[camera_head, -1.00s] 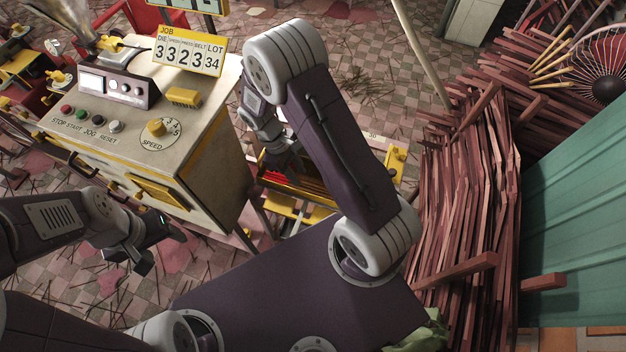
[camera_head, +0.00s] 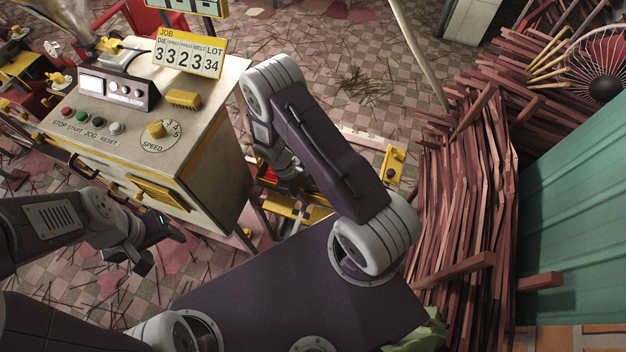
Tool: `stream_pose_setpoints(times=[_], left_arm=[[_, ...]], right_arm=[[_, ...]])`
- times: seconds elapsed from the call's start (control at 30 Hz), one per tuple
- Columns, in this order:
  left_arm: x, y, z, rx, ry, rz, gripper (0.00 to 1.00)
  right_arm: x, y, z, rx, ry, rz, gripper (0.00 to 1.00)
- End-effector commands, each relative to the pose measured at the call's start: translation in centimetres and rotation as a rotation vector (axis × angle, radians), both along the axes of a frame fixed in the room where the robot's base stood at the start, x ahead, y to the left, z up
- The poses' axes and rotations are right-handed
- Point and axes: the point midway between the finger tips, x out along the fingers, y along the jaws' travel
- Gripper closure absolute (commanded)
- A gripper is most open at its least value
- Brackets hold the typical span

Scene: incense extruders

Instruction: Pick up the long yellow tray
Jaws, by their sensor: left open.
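A yellow-edged piece (camera_head: 312,214), perhaps the long yellow tray, shows in part below my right gripper, between the machine cabinet and my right arm. My forearm hides much of it, so I cannot tell its full shape. My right gripper (camera_head: 291,178) points down over this yellow and red area. Its fingertips are too dark and small to read, and I see no clear contact. My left gripper (camera_head: 158,246) is open and empty, low in front of the cabinet and apart from the yellow piece.
The cream machine cabinet (camera_head: 215,160) with buttons and a speed dial stands at left. A marked strip with a yellow block (camera_head: 393,163) lies right of my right arm. Stacked reddish sticks (camera_head: 465,200) and a green sheet (camera_head: 580,210) fill the right side.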

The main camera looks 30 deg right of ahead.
Motion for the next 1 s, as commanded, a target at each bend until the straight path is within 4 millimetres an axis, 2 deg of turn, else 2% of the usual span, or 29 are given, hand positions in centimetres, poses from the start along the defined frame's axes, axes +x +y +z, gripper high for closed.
stream_pose_setpoints(times=[0.2,0.23,0.3,0.33,1.0], left_arm=[[0.00,0.00,0.00,0.000,0.000,0.000,0.36],[0.00,0.00,0.00,0.000,0.000,0.000,0.36],[0.00,0.00,-0.01,0.000,0.000,0.000,0.36],[0.00,0.00,-0.01,0.000,0.000,0.000,0.36],[0.00,0.00,0.00,0.000,0.000,0.000,0.36]], right_arm=[[-0.03,-0.06,-0.20,0.000,-0.002,-0.001,0.72],[-0.02,-0.06,-0.19,0.000,-0.002,-0.001,0.75],[-0.02,-0.06,-0.19,0.000,-0.001,-0.001,0.94],[-0.02,-0.06,-0.18,0.000,-0.001,-0.001,1.00],[-0.02,-0.07,-0.16,-0.001,-0.001,-0.001,1.00]])
